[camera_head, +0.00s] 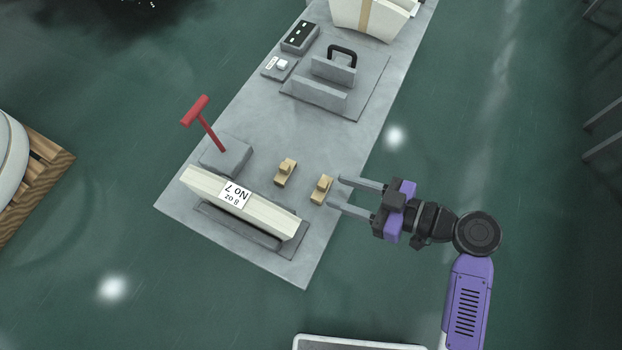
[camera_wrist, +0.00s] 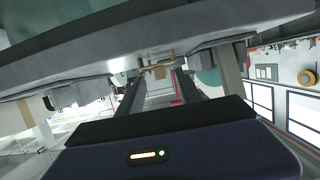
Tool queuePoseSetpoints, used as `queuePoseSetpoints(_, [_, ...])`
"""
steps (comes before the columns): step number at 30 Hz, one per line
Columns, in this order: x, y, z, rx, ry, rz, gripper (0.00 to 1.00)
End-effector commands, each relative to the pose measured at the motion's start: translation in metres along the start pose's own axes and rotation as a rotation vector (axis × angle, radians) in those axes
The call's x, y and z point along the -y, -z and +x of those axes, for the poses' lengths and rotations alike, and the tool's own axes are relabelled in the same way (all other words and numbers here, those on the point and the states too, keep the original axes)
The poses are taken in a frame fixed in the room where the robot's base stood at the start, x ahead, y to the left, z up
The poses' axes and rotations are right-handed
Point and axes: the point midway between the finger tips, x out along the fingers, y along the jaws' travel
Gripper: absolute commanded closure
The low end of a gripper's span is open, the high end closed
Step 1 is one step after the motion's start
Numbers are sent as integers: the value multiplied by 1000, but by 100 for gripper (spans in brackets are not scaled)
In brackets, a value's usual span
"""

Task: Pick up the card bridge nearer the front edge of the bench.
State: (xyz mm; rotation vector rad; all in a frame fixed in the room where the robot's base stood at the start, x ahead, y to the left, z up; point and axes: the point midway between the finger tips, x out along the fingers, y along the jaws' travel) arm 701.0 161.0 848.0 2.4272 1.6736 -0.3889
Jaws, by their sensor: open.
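Two small tan card bridges stand on the grey bench (camera_head: 345,130). The nearer one (camera_head: 321,190) is close to the bench's right long edge, on my arm's side. The other card bridge (camera_head: 285,172) is a little further in, to its left. My gripper (camera_head: 336,192) is open and empty at that edge, its fingers pointing left at the nearer bridge. The fingertips are just short of it or level with its near end; I cannot tell which. In the wrist view, a small tan piece (camera_wrist: 159,72) shows between the two finger ends.
A cream block labelled "No 7" (camera_head: 205,190) lies on a dark plate at the bench's near end, beside a red T-handle (camera_head: 207,124) on a grey block. A grey fixture with a black handle (camera_head: 342,54) stands further up. Bench between is clear.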

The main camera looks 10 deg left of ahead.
Motion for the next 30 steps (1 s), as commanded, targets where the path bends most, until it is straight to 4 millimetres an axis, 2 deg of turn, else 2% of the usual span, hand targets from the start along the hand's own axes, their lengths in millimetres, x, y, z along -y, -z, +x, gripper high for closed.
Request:
queuePoseSetpoints(11, [0, 6, 32, -11, 17, -15, 58])
queuePoseSetpoints(21, [0, 6, 74, -9, 15, -14, 58])
queuePoseSetpoints(30, [0, 5, 78, -9, 13, -15, 60])
